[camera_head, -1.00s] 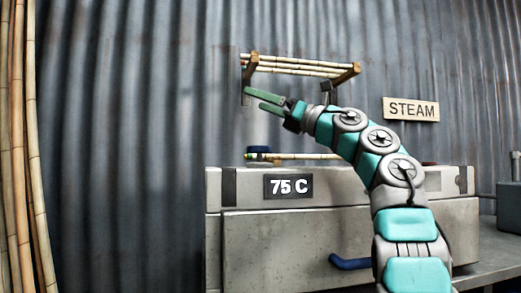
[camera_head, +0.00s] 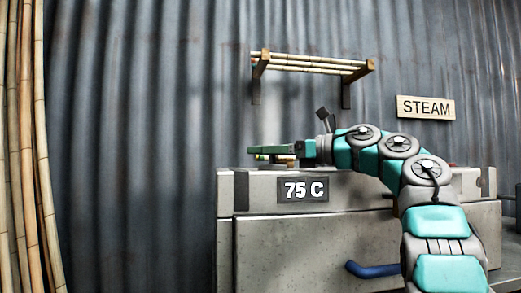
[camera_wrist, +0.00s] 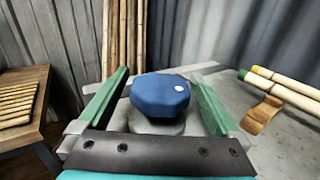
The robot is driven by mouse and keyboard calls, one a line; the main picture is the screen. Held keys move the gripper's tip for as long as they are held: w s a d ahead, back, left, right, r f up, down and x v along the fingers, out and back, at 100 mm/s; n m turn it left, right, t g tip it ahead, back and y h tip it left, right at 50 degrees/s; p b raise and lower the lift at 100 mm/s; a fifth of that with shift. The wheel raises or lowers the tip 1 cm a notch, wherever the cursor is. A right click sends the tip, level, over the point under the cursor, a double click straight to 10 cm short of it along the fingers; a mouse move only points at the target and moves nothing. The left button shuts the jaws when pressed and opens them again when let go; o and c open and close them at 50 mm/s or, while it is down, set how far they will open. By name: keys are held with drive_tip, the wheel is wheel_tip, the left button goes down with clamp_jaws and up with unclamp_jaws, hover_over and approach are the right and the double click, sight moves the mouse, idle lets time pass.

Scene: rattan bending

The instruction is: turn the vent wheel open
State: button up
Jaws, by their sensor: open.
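The vent wheel is a blue, many-sided knob (camera_wrist: 160,95) with a white dot on its right side, on a round grey base. In the wrist view it sits between the two green fingers of my gripper (camera_wrist: 162,98), which are open with a gap on each side of it. In the head view my gripper (camera_head: 272,151) is level, low over the left part of the grey steam box's top (camera_head: 340,181), and mostly hides the wheel.
A 75 C plate (camera_head: 303,189) and a blue handle (camera_head: 373,269) are on the box's front. Bamboo poles (camera_wrist: 290,92) rest on a wooden holder (camera_wrist: 262,114) right of the wheel. A wall rack (camera_head: 312,65) hangs above. A wooden table (camera_wrist: 22,110) stands at left.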

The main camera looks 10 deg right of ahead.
drive_tip(key=shift+x, duration=0.9)
drive_tip(key=c, duration=1.4)
